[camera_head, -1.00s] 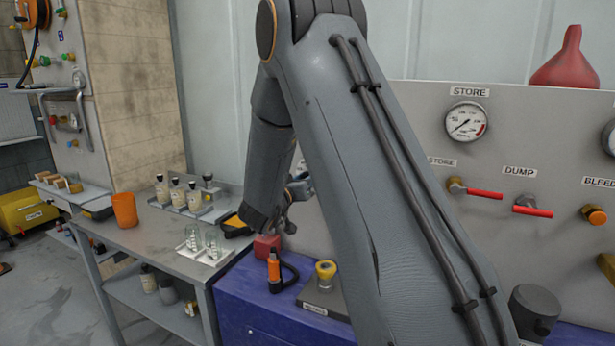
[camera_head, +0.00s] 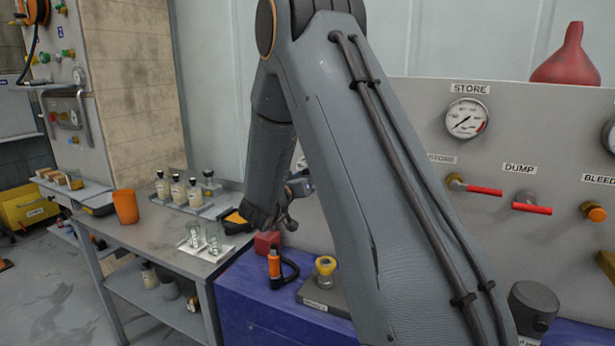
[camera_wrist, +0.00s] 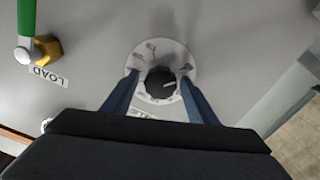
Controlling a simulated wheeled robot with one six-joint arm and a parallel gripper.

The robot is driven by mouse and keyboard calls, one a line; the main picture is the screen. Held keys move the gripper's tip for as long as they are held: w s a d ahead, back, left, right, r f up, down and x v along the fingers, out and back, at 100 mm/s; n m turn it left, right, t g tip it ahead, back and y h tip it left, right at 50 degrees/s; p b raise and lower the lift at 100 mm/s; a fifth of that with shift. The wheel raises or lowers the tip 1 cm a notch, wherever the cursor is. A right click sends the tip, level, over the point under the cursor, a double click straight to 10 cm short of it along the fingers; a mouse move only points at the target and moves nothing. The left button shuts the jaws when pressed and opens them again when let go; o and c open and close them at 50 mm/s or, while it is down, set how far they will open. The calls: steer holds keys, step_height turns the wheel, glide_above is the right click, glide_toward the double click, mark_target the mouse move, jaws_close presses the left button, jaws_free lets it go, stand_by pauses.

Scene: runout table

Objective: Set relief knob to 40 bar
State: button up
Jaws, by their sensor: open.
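The relief knob (camera_wrist: 160,82) is a dark round knob on a pale round dial plate (camera_wrist: 153,56), seen in the wrist view. A light pointer mark shows on the knob's right side; the scale marks are too blurred to read. My gripper (camera_wrist: 160,84) is open, with one blue finger on each side of the knob. I cannot tell whether the fingers touch it. The label below the dial is partly hidden by my gripper. In the head view my gripper (camera_head: 277,218) is small and mostly hidden by my wrist, and the knob is hidden behind my arm.
A green-handled valve with a brass body (camera_wrist: 46,47) and a LOAD label (camera_wrist: 48,77) sit left of the dial. In the head view, red levers (camera_head: 485,191) and the STORE gauge (camera_head: 466,118) are on the panel. A yellow-topped part (camera_head: 326,266) stands on the blue bench (camera_head: 260,325).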

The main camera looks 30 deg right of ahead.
steer(key=shift+a, duration=0.1)
steer(key=b+v, duration=0.2)
steer(key=v, duration=0.5)
steer(key=shift+s+a+b, duration=0.2)
steer(key=shift+s+b, duration=0.1)
steer(key=s+a+f+n+g+y, duration=0.2)
steer(key=s+a+f+n+y, duration=0.35)
steer(key=a+f+y, duration=0.7)
steer(key=s+f+g+y, duration=0.1)
steer(key=s+f+g, duration=0.1)
steer(key=s, duration=0.9)
steer(key=s+a+f+n+g+b, duration=0.1)
steer(key=s+f+g, duration=0.2)
steer(key=s, duration=0.8)
steer(key=g, duration=0.2)
steer(key=shift+s+a+f+g+y, duration=0.15)
steer(key=shift+s+a+g+y, duration=0.05)
steer(key=shift+a+g+y, duration=0.15)
